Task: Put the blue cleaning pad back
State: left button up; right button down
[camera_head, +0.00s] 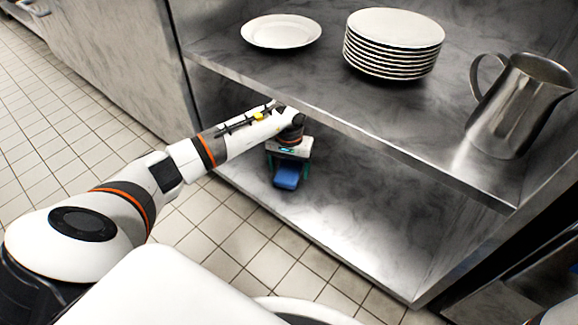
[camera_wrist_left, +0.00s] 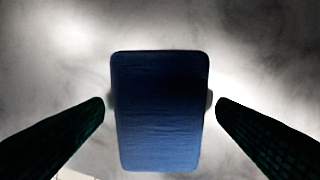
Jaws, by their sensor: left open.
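The blue cleaning pad (camera_head: 287,176) rests on the lower steel shelf, near its front left part. In the left wrist view the pad (camera_wrist_left: 160,112) is a dark blue rounded block, centred between my fingers. My left gripper (camera_head: 288,172) reaches in under the upper shelf and is directly over the pad. In the wrist view the left gripper (camera_wrist_left: 160,108) is open, one finger on each side of the pad, with a small gap on each side. My right gripper is not seen.
On that shelf are a white plate (camera_head: 281,32), a stack of plates (camera_head: 394,43) and a metal pitcher (camera_head: 519,104). The lower shelf (camera_head: 375,225) is bare right of the pad. Floor tiles lie in front.

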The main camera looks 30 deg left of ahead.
aim_at(289, 170)
pick_arm(q)
notch_tip(289, 170, up, 8)
jog(key=p, duration=0.5)
jog(key=shift+f, duration=0.35)
